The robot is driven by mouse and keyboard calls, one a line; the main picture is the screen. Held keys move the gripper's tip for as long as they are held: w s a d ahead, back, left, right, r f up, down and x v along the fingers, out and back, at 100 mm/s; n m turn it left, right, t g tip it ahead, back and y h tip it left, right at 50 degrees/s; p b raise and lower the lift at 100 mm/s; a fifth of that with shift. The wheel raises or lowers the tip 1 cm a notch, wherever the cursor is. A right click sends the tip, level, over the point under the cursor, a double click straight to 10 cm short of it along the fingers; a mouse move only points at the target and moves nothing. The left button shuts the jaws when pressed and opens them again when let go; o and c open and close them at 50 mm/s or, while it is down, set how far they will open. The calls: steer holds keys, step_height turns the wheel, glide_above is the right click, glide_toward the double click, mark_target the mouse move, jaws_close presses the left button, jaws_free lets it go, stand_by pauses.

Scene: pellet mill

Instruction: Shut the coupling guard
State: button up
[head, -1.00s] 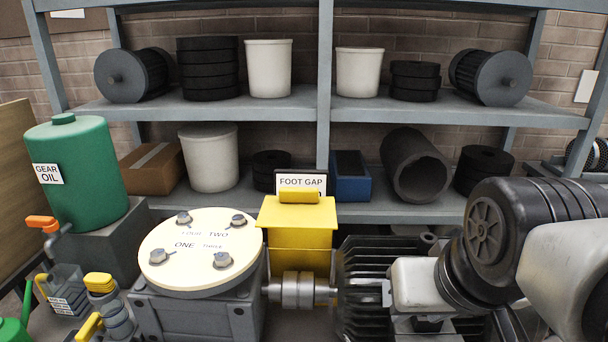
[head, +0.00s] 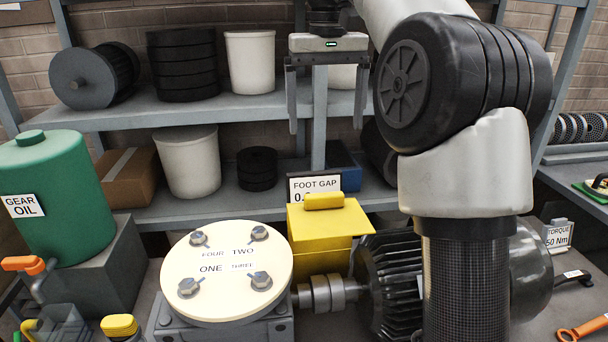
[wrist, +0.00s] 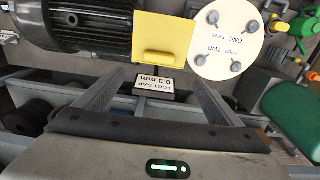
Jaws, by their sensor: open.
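The coupling guard (head: 320,251) is a yellow box with a raised yellow handle (head: 323,202) on its top. It stands tipped up behind the shaft coupling (head: 325,293), which shows bare between the round-lidded housing and the motor. The guard also shows in the wrist view (wrist: 163,28), with its handle edge toward my fingers. My gripper (head: 327,128) hangs fingers down, above and behind the guard in the head view, apart from it. Its jaws are open and empty, and both fingers show in the wrist view (wrist: 158,82).
A foot gap sign (head: 314,184) stands right behind the guard. The cream bolted lid (head: 226,270) is to its left and the black finned motor (head: 388,290) to its right. Loaded shelves (head: 180,115) stand behind. A green gear oil can (head: 55,190) is at left.

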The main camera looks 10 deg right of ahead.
mark_target(324, 194)
steer(key=f, duration=1.1)
steer(key=w+f, duration=0.1)
steer(key=f, duration=0.5)
steer(key=shift+d+f, duration=0.2)
steer(key=shift+f, duration=0.05)
steer(key=c, duration=1.5)
steer(key=shift+s+f, duration=0.1)
